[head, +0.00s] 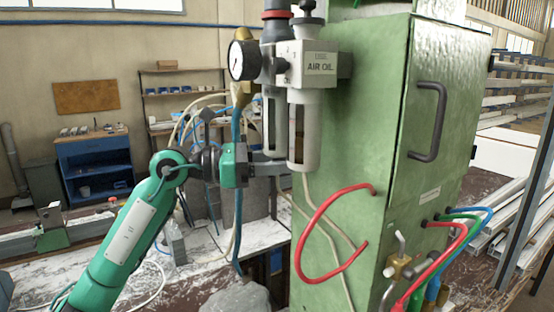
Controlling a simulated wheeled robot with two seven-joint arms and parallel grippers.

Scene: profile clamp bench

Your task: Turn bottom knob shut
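An air filter and oiler unit (305,64), labelled "AIR OIL", is mounted on the left side of a green cabinet. My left gripper (272,168) reaches in from the left at the lower end of the darker bowl. Its fingertips are partly behind the pale bowl, so I cannot see whether they are apart or closed on something. No bottom knob is clearly visible; that spot is covered by the gripper and the pale bowl. My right gripper is not in view.
A round pressure gauge (243,60) sits left of the unit, above my gripper. The green cabinet (365,130) blocks the right side. A red hose (305,232) loops below the bowls, and a blue hose (236,215) hangs close by.

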